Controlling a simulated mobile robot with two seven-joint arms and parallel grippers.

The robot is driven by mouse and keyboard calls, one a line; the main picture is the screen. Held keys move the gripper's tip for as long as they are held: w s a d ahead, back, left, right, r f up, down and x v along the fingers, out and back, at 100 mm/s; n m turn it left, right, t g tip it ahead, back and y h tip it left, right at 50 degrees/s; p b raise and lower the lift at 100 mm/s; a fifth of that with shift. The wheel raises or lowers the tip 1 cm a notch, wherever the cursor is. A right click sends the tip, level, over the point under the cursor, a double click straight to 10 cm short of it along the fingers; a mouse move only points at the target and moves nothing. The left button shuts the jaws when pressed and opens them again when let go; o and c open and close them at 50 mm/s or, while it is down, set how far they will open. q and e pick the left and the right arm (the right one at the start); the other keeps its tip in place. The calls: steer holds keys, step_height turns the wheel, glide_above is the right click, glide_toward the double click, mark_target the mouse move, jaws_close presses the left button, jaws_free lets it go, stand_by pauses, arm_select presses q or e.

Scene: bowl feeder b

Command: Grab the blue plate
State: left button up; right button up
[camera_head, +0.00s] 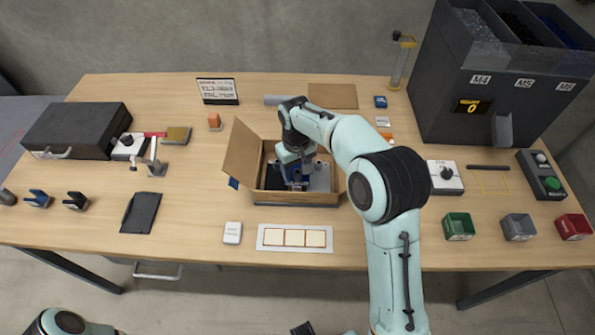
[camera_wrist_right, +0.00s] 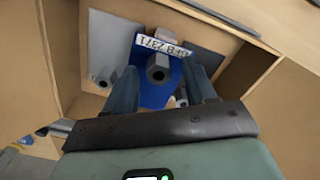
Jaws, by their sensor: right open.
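The blue plate (camera_wrist_right: 157,97) is inside the open cardboard box (camera_head: 297,198). In the right wrist view it shows between my fingers, with a grey hex-shaped part on it and a white label marked with letters and numbers at its far edge. My right gripper (camera_wrist_right: 163,88) is open and reaches down into the box, one finger on each side of the plate. I cannot tell whether the fingers touch it. In the head view the right gripper (camera_head: 296,178) and arm hide part of the box's inside. My left gripper is out of view; only a piece of that arm shows at the lower left.
The box's flaps stand open around the gripper, and grey parts (camera_wrist_right: 108,75) lie inside it. In front is a white tray (camera_head: 265,237) with square tiles. A black case (camera_head: 75,131) stands at left, a dark bin unit (camera_head: 440,90) at right, and small bins (camera_head: 459,235) at front right.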

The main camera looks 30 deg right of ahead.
steer(key=shift+f, duration=0.1)
steer(key=shift+c, duration=0.3)
jaws_close()
